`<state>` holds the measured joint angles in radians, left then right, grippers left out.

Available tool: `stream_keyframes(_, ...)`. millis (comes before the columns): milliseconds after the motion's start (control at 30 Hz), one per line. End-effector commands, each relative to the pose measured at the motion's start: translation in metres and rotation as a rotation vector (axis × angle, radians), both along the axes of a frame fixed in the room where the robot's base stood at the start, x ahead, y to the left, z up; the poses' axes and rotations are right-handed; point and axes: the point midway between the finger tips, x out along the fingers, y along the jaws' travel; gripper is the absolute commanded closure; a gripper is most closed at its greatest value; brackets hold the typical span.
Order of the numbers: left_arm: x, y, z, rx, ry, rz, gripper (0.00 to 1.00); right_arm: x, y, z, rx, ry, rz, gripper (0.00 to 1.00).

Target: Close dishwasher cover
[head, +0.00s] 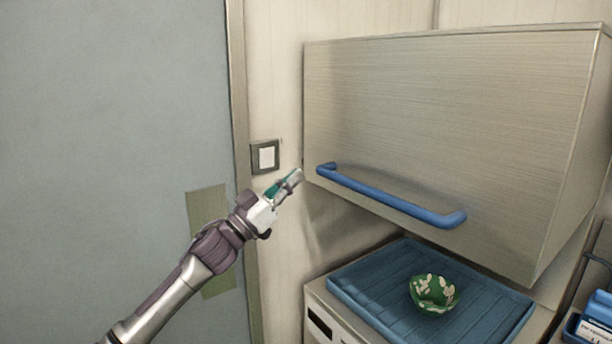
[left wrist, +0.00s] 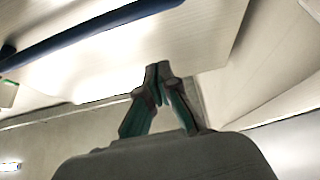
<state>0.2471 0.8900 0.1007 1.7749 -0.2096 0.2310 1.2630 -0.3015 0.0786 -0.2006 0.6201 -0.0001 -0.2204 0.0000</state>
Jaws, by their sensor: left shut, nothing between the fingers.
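The dishwasher cover (head: 440,130) is a large brushed-metal box in the head view. It is raised, with an open gap between its lower edge and the blue rack below. A blue bar handle (head: 385,197) runs along its lower front. My left gripper (head: 294,178) is shut and empty, just left of the cover's lower left corner and the handle's left end. In the left wrist view its fingertips (left wrist: 158,72) meet in front of the pale cover (left wrist: 190,35), and the dark blue handle (left wrist: 90,35) crosses the upper left. I cannot tell whether the fingertips touch the cover. My right gripper is not in view.
A blue ribbed rack (head: 370,285) sits on the dishwasher base under the cover. A green patterned bowl (head: 434,293) stands on it. A wall switch (head: 265,157) is behind my gripper. A grey door (head: 110,110) fills the left. Blue containers (head: 598,318) are at lower right.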

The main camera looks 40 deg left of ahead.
Motion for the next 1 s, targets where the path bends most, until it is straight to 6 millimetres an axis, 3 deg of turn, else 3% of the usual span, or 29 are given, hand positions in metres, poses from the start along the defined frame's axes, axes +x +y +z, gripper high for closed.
stream_keyframes(33,0.006,-0.002,0.011,-0.001,-0.004,0.001,1.00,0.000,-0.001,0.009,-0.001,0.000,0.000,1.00)
stream_keyframes(433,0.070,-0.024,0.050,-0.003,-0.001,0.003,1.00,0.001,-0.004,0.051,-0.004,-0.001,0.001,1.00)
stream_keyframes(500,0.073,-0.026,0.033,-0.006,0.006,0.001,1.00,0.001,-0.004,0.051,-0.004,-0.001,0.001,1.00)
stream_keyframes(700,0.076,-0.027,0.011,-0.002,0.003,0.003,1.00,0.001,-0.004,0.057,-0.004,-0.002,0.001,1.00)
stream_keyframes(1000,0.076,-0.027,0.003,0.001,0.002,0.003,1.00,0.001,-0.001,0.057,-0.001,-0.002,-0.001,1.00)
